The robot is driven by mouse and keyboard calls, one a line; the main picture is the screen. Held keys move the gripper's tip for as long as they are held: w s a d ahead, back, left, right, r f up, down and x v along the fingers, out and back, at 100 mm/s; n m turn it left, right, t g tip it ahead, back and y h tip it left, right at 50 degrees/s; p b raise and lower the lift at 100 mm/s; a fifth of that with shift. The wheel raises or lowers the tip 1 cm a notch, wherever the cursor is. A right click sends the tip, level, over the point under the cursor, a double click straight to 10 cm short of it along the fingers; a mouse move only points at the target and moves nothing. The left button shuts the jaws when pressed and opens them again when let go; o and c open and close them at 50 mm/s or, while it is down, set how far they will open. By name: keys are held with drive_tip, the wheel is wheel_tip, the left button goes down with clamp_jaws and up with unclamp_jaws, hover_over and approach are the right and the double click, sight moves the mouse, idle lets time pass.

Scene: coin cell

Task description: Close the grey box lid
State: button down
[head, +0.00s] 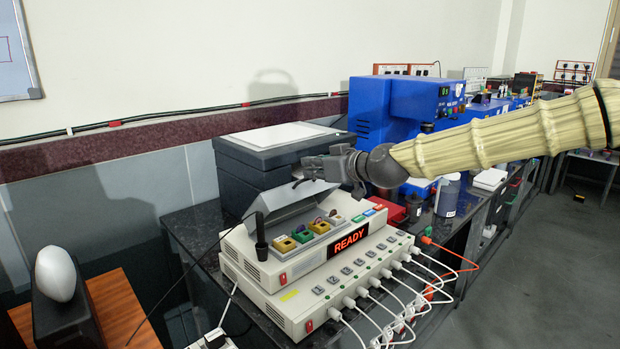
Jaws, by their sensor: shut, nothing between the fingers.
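The grey box (340,238) is a shallow open tray on top of a beige instrument. It holds several small coloured items, yellow, green and orange among them. Its grey lid (290,202) stands raised and tilted at the back of the box. My gripper (300,178) comes in from the right and is shut with nothing in it. It is at the upper edge of the lid, just above or behind it; I cannot tell whether it touches.
The beige instrument (290,272) shows a red READY display (349,240) and sits on a socket unit (300,310) with white cables. A black upright knob (261,237) stands left of the box. A dark case (240,175) is behind, and a blue machine (400,105) stands at the back right.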

drive_tip(key=s+d+f+t+y+b, duration=0.2)
drive_tip(key=f+b, duration=0.5)
drive_tip(key=b, duration=0.6)
drive_tip(key=s+d+f+t+y+b, duration=0.2)
drive_tip(key=f+b, duration=0.5)
drive_tip(key=b, duration=0.6)
drive_tip(key=shift+s+d+f+t+y, duration=0.35)
drive_tip(key=shift+s+d+t, duration=0.7)
drive_tip(key=shift+s, duration=0.7)
drive_tip(key=shift+a, duration=0.15)
